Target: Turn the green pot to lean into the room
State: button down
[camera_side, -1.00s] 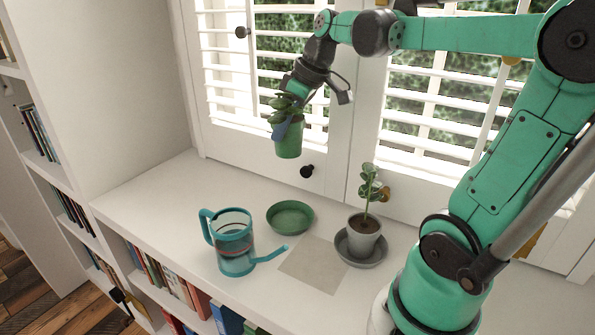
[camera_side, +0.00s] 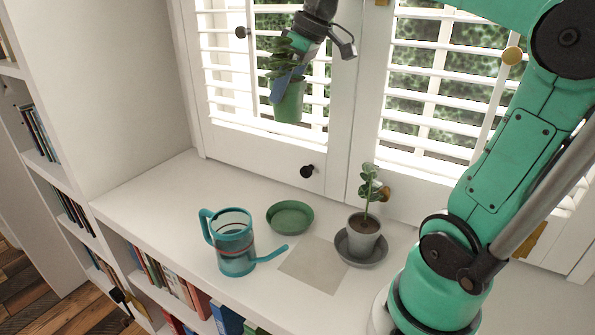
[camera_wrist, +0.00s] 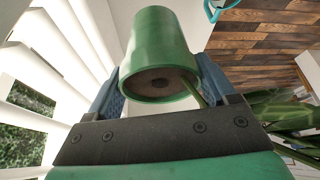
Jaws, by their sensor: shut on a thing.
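The green pot (camera_side: 289,101) with its leafy plant (camera_side: 281,62) hangs in the air in front of the window shutters, slightly tilted. My gripper (camera_side: 283,84) is shut on it near its rim, with a blue finger showing against its side. In the wrist view the green pot (camera_wrist: 160,45) sits between my blue fingers (camera_wrist: 160,88), with dark soil and a stem at its mouth. The green saucer (camera_side: 290,216) on the white sill is empty, below the pot.
A teal watering can (camera_side: 233,245) stands left of a square mat (camera_side: 313,265). A grey pot (camera_side: 363,232) with a small plant stands on a grey saucer (camera_side: 361,256) at right. The left end of the sill (camera_side: 150,205) is clear. Shutters (camera_side: 262,90) stand close behind the pot.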

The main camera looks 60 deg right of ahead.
jog(key=shift+m+h, duration=0.3)
jog(key=shift+m, duration=0.4)
notch_tip(320, 180, down, 20)
jog(key=shift+r, duration=0.25)
jog(key=shift+f, duration=1.45)
grip_release()
jog(key=shift+v, duration=2.75)
jog(key=s+a+r+t, duration=0.1)
jog(key=a+r, duration=0.3)
jog(key=a, duration=0.8)
jog(key=shift+a+m+t, duration=0.25)
jog(key=shift+m+t, duration=0.15)
jog(key=shift+t, duration=0.3)
